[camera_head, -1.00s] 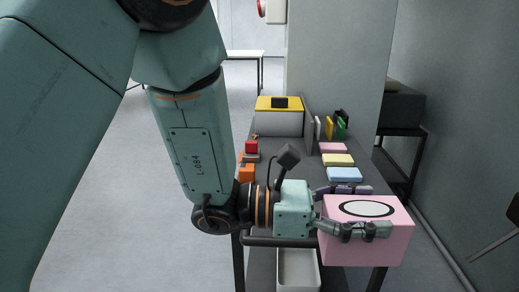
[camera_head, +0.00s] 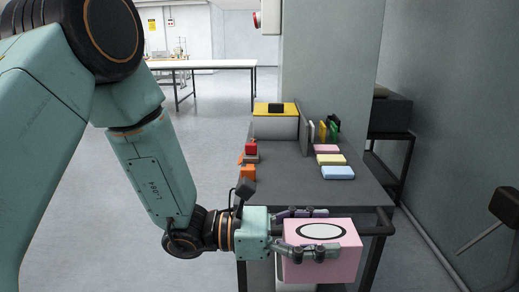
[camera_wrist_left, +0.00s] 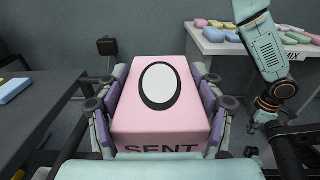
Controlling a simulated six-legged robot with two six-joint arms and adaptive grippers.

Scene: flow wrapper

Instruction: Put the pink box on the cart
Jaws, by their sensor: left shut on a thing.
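The pink box (camera_head: 345,262) has a white oval with a black ring on top and is held level. My left gripper (camera_head: 312,232) is shut on it, with fingers along two opposite sides. The wrist view shows the box (camera_wrist_left: 165,112) between the fingers, with the letters "SENT" on its near face. A dark grey cart (camera_head: 285,185) with a rail handle (camera_head: 372,230) stands beyond the box. The box appears at the cart's near edge, in front of its top.
On the cart top stand a yellow-lidded case (camera_head: 275,118), red and orange blocks (camera_head: 249,160), upright coloured panels, and flat pink, yellow and blue (camera_head: 338,172) packs. The top's near middle is clear. A wall (camera_head: 440,120) runs along the right.

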